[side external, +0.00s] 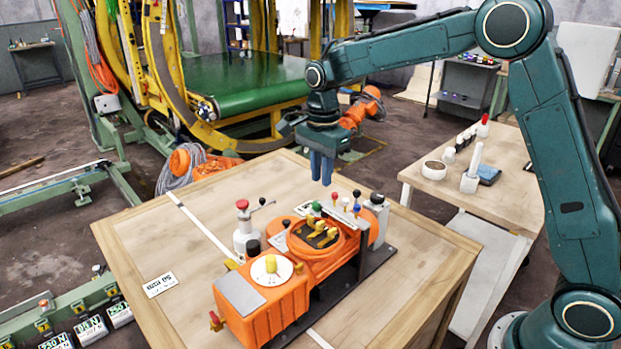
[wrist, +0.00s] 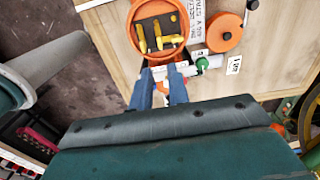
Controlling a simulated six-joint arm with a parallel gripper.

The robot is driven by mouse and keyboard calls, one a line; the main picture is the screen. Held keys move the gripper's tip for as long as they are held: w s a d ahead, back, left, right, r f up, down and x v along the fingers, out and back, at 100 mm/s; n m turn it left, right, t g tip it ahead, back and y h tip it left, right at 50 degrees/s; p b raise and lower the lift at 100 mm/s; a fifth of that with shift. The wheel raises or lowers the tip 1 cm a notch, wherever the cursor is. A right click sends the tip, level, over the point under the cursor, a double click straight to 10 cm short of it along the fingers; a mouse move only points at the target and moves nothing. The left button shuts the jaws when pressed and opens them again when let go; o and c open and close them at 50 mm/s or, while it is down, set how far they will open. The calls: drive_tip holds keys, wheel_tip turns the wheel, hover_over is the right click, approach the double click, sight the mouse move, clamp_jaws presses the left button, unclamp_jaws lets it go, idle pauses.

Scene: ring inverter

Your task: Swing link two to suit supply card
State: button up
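The orange machine (side external: 280,275) sits on the wooden table. Its round orange housing holds a dark panel with several yellow links (side external: 319,228). In the wrist view the yellow links (wrist: 158,35) stand at differing angles inside the orange ring (wrist: 136,13); which is link two I cannot tell. A small white card (side external: 160,285) lies on the table at left, its print hard to read. A white card (wrist: 233,65) also shows in the wrist view; I cannot tell whether it is the same one. My gripper (side external: 321,182) points down above the machine's far side, open and empty, apart from the links.
Coloured knobs, including a green one (side external: 317,207), stand close below my gripper. A red-topped white post (side external: 243,228) and a white dial (side external: 271,270) stand beside the links. A side table (side external: 480,185) holds small items. The main table's left part (side external: 145,235) is mostly clear.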

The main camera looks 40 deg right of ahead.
sight(321, 222)
wheel_tip(321, 222, down, 12)
drive_tip(key=shift+f, duration=0.1)
idle(0.5)
clamp_jaws()
